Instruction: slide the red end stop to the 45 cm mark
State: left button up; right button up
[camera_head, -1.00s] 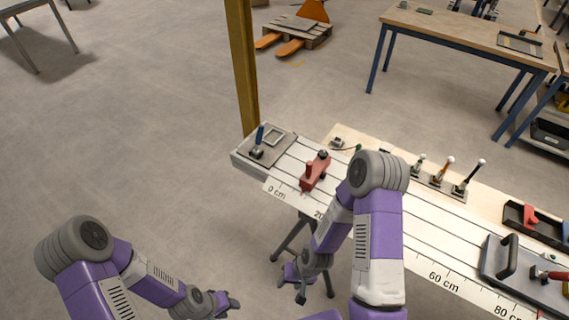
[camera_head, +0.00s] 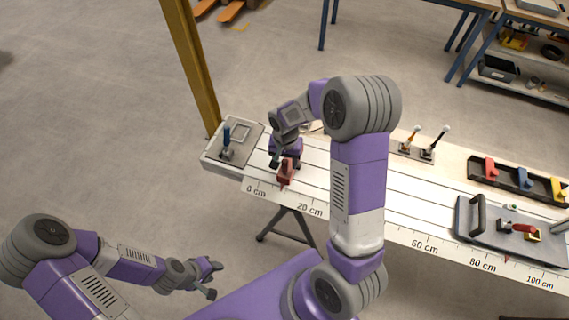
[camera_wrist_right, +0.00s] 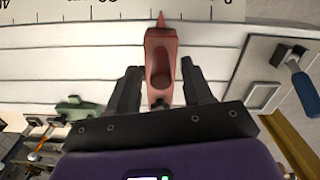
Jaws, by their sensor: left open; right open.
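The red end stop (camera_head: 286,173) sits on the grooved white bed (camera_head: 405,200) near its left end. Its red pointer (camera_wrist_right: 160,18) lies about midway between the 0 and 20 marks of the cm scale (camera_head: 312,210). My right gripper (camera_head: 284,158) is over the stop; in the right wrist view the gripper (camera_wrist_right: 160,82) is open, with one finger on each side of the red stop (camera_wrist_right: 161,50) and small gaps showing. The 45 cm part of the scale is hidden behind my right arm in the head view. My left gripper (camera_head: 211,280) is open and empty, off the bed in front.
A blue-handled lever (camera_head: 226,140) stands on the plate at the left end. Several small levers (camera_head: 432,145) stand behind the bed. A grey plate with a black handle (camera_head: 477,215) covers the right part. A yellow post (camera_head: 190,65) rises behind the left end.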

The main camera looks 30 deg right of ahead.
jog(key=shift+f, duration=1.7)
jog(key=shift+c, duration=0.4)
grip_shut()
